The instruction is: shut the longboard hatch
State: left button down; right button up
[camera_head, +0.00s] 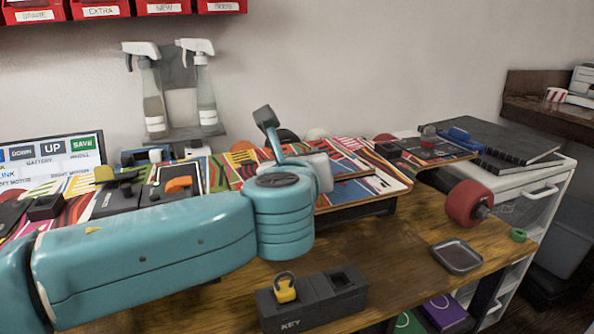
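The longboard (348,146), with a red, green, yellow and white striped deck, lies across the workbench. A striped panel (372,187) with dark edges sits in its middle, right of my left wrist. It may be the hatch, but I cannot tell how far it stands open. My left arm reaches in from the left across the board, hiding part of the deck. My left gripper (268,132) is over the middle of the board, mostly hidden behind its wrist; a dark-tipped finger points up. Its opening cannot be judged. My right gripper is not in view.
A black key box (312,298) with a yellow key stands at the front. A red wheel (467,203), a small dark tray (457,256) and a green ring (519,235) lie at the right. Spray bottles (151,98) stand behind. Bare wood shows front right.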

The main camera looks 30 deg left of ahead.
pick_arm(q)
jog(key=shift+d+f, duration=0.1)
jog(key=shift+f, duration=0.05)
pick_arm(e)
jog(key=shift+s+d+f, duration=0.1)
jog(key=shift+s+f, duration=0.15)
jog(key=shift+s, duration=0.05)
pick_arm(q)
jog(key=c, duration=0.8)
grip_release()
jog(key=shift+c, duration=0.2)
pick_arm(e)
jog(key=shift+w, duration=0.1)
pick_arm(q)
jog(key=shift+s+d, duration=0.15)
jog(key=shift+s, duration=0.05)
jog(key=p+v, duration=0.4)
jog(key=v, duration=1.1)
jog(key=shift+s, duration=0.35)
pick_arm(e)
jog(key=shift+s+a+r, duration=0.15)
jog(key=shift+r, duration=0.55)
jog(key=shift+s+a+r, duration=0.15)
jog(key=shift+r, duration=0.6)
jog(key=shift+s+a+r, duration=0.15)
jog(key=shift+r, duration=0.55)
